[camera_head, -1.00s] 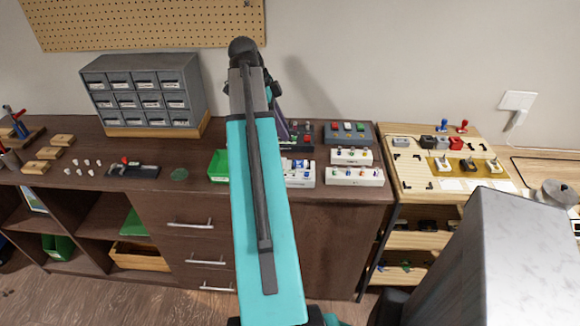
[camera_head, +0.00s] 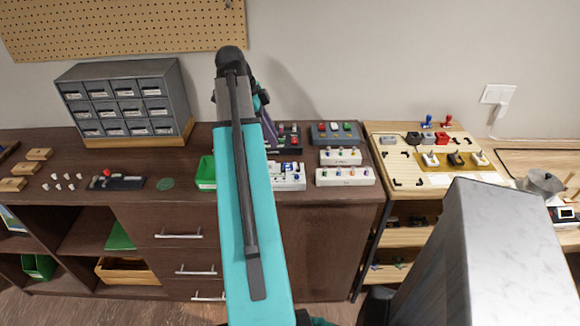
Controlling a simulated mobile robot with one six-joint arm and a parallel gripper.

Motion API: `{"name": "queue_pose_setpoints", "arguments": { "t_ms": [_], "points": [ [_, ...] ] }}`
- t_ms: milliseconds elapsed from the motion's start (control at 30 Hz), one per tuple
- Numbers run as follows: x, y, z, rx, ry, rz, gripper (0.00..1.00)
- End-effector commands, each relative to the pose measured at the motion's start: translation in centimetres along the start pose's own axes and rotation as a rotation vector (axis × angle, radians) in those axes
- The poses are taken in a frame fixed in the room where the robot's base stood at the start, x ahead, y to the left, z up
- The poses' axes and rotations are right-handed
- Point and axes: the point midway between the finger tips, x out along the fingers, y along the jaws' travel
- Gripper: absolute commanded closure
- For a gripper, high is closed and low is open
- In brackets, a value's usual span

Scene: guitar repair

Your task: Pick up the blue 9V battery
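I cannot pick out a blue 9V battery for certain. Small blue bits show on a white block (camera_head: 290,184) just right of my arm, too small to name. My teal arm reaches up the middle of the picture and bends down at its dark joint. A purple part, apparently of my gripper (camera_head: 269,131), shows beside the arm above the brown bench. The arm hides most of the gripper, so its fingertips and anything between them cannot be made out.
The brown bench (camera_head: 190,195) holds a grey drawer cabinet (camera_head: 125,100), a green bin (camera_head: 205,173) and pedal-like boxes (camera_head: 345,176). A light wood table (camera_head: 405,180) at right carries small blocks and switches. A grey box-shaped body fills the lower right.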

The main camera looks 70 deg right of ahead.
Motion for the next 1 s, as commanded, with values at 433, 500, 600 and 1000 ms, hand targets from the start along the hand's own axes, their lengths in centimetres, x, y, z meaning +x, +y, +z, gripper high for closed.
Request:
{"name": "queue_pose_setpoints", "arguments": {
  "t_ms": [433, 500, 600, 1000],
  "points": [
    [5.2, 0.1, -0.1, 0.0, 0.0, 0.002, 0.75],
    [5.7, 0.1, -0.1, 0.0, 0.0, 0.002, 0.75],
    [6.2, 0.1, -0.1, 0.0, -0.001, 0.001, 0.75],
    [6.4, 0.0, -0.1, 0.0, 0.0, 0.0, 0.75]
  ]
}}
